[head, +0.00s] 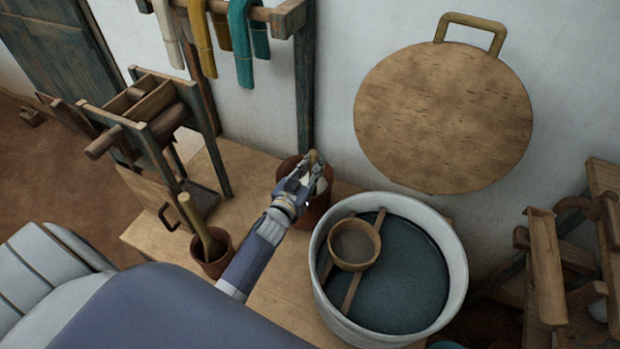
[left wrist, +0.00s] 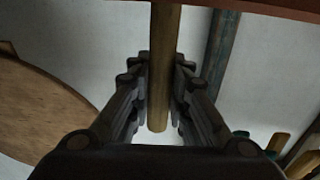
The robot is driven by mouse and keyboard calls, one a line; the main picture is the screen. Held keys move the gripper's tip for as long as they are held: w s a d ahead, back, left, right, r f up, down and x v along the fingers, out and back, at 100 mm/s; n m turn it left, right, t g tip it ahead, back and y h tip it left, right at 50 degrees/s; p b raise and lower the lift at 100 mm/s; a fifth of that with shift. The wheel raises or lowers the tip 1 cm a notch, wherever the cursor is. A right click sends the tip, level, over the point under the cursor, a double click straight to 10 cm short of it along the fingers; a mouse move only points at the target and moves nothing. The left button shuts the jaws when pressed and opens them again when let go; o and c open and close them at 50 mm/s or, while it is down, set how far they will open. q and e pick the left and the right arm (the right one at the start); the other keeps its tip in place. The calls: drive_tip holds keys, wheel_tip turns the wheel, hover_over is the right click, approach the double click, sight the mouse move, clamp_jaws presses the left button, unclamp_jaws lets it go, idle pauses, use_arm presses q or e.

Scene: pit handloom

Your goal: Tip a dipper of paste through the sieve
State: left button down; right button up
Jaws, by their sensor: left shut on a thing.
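My left gripper (head: 312,172) is shut on an upright wooden handle, likely the dipper's, whose tip (head: 314,156) shows between the fingers. In the left wrist view the handle (left wrist: 161,60) runs between the fingers (left wrist: 160,95). The gripper is over a reddish clay pot (head: 318,211) with something pale inside. The handle's lower end and any bowl are hidden. The sieve (head: 355,245), a round wooden ring, rests on two sticks (head: 351,291) across a white tub (head: 457,262) of dark teal liquid, right of the gripper. My right gripper is not in view.
A smaller clay pot (head: 214,262) with a wooden stick stands left of my arm on the wooden bench (head: 265,322). A wooden frame device (head: 150,125) stands at left. A round board (head: 445,115) is against the wall. A wooden rack (head: 548,265) is at right.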

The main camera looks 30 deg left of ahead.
sight(313, 152)
use_arm(q)
wheel_tip(313, 152, up, 10)
drive_tip(key=shift+f+p, duration=0.1)
drive_tip(key=shift+p, duration=0.9)
wheel_tip(313, 152, up, 13)
drive_tip(key=p, duration=1.2)
